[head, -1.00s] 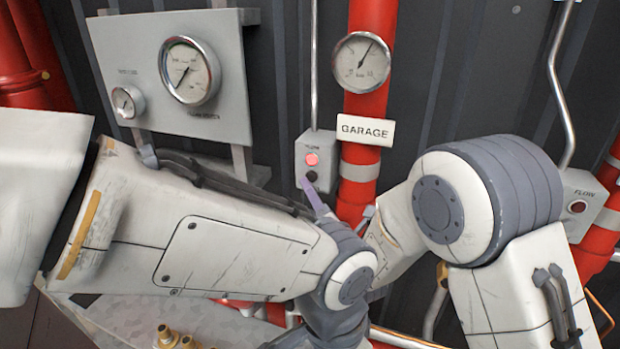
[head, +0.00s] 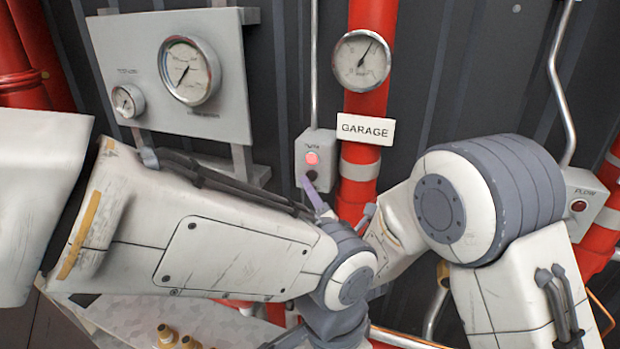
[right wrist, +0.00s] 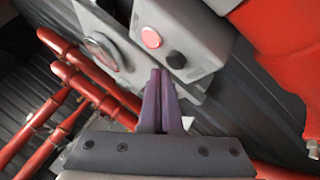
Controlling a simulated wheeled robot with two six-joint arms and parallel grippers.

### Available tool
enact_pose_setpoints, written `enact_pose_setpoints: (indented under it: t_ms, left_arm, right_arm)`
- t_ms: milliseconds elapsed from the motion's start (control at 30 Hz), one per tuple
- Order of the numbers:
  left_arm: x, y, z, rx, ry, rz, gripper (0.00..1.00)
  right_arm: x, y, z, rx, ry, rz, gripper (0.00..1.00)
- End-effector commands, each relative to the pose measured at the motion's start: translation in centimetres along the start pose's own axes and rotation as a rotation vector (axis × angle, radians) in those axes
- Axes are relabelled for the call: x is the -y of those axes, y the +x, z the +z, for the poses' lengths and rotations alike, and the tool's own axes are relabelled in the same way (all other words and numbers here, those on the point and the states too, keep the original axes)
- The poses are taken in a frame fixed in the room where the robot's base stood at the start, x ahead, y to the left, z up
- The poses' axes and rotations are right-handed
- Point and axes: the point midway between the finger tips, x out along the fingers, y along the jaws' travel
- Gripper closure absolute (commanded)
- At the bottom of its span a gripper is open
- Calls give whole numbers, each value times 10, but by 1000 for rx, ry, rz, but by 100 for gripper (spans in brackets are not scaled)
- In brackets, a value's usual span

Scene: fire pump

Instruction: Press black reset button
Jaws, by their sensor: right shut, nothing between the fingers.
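A small grey control box (head: 328,150) hangs on the wall below a conduit, left of the red pipe. It has a lit red light (head: 311,158) above a round black button (head: 311,175). My right gripper (head: 307,183) has purple fingers, pressed together and empty, with their tips right at the black button. In the right wrist view, the shut fingers (right wrist: 160,74) end just below and left of the black button (right wrist: 176,60); the red light (right wrist: 151,37) is up and to the left. I cannot tell whether the tips touch the button. My left gripper is not in view.
A red pipe (head: 372,100) with a gauge (head: 361,60) and a GARAGE sign (head: 366,129) stands right of the box. A grey gauge panel (head: 120,60) is at the left. A FLOW box (head: 585,200) is at the right. My arm links cover much of the foreground.

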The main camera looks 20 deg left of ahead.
Motion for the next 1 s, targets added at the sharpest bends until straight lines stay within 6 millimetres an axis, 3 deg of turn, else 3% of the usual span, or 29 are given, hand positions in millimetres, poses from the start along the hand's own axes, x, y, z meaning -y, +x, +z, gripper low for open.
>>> enact_pose_setpoints:
  t_ms: [1000]
  left_arm:
    - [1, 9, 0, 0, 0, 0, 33]
  right_arm:
    - [6, 8, 6, 2, 0, 1, 100]
